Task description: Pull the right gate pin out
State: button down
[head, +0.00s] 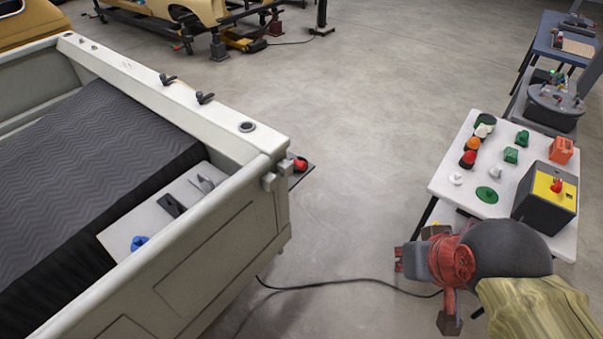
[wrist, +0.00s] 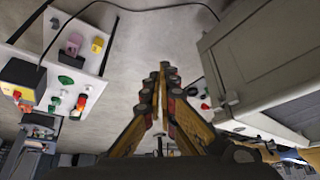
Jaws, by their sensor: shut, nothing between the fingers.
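The pale truck bed (head: 215,225) fills the left of the head view. Its near right corner carries a small grey block-like fitting (head: 269,182), which may be the right gate pin; I cannot tell for sure. In the wrist view a grey fitting (wrist: 229,98) shows at the truck's corner, right of my fingers. My gripper (head: 399,262) is over the floor, well to the right of the truck and apart from it. In the wrist view my gripper (wrist: 158,85) has its fingers together, with nothing between them.
A white table (head: 445,185) with coloured knobs and a yellow-topped box (head: 545,198) stands right of my gripper. A red knob (head: 299,164) on a dark plate is beyond the truck's corner. A black cable (head: 340,281) crosses the floor.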

jog(key=w+f+n+t, duration=0.3)
jog(key=w+n, duration=0.2)
jog(key=w, duration=0.7)
jog(key=w+f+n+t, duration=0.25)
jog(key=w+n, duration=0.25)
jog(key=w, duration=0.7)
jog(key=w+a+f+n+t+y, duration=0.2)
jog(key=w+a+f+n+y, duration=0.25)
jog(key=w+a+n, duration=0.2)
jog(key=s+a+f+n+y, duration=0.4)
jog(key=a+f+n+y, duration=0.1)
jog(key=a+n+y, duration=0.2)
jog(key=shift+a+n, duration=0.45)
jog(key=shift+a, duration=0.45)
jog(key=shift+w+a+f, duration=0.1)
